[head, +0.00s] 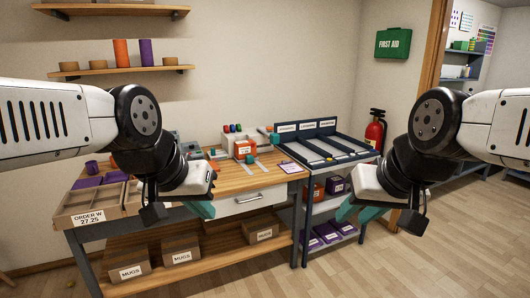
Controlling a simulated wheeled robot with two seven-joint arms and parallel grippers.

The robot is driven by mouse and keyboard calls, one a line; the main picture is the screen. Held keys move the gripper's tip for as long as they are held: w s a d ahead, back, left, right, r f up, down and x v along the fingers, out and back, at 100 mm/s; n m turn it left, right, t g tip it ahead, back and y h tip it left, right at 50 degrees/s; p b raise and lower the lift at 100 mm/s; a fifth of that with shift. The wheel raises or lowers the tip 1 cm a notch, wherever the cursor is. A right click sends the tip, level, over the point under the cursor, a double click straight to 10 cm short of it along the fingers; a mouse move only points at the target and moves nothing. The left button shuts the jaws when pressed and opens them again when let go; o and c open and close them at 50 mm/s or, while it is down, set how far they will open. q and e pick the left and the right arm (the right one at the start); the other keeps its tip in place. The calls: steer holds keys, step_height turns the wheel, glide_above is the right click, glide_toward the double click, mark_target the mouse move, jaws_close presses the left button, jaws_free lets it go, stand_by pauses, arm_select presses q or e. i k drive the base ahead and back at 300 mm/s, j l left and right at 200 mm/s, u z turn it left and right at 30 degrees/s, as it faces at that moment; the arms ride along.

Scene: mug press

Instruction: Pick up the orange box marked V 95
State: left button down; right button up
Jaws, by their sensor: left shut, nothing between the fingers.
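One small orange box (240,155) with a white label stands on the wooden workbench top, near the red and green items. A second orange box (317,194) with a label sits on the middle shelf of the rack, left of a purple box. I cannot read either label, so I cannot tell which is V 95. My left gripper (205,211) is shut and empty, in front of the bench at the left. My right gripper (346,214) hangs in front of the rack; its teal fingers are seen edge-on and their opening is unclear. Neither gripper touches a box.
The workbench (262,180) carries a compartment tray at its left end; cardboard boxes (182,252) stand on its lower shelf. The purple box (336,186) stands close beside the rack's orange box. A fire extinguisher (375,132) is behind the rack. The floor at right is clear.

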mark_target(242, 148)
steer(key=u, duration=0.35)
steer(key=i+u, duration=0.15)
steer(key=u, duration=0.2)
steer(key=l+u, duration=0.1)
steer(key=u, duration=0.2)
steer(key=i+l+u, duration=0.35)
steer(key=l, duration=0.25)
steer(key=i+l+u, duration=0.2)
steer(key=i+l, duration=0.15)
steer(key=i+l+u, duration=0.15)
steer(key=l, duration=0.3)
steer(key=i+l, duration=0.15)
steer(key=l, duration=0.2)
steer(key=i+l, duration=0.2)
steer(key=l, duration=0.15)
steer(key=i+l, duration=0.15)
steer(key=l, duration=0.25)
steer(key=i+l, duration=0.15)
steer(key=l, duration=0.2)
steer(key=i+l+u, duration=0.1)
steer(key=l, duration=0.25)
steer(key=i, duration=0.1)
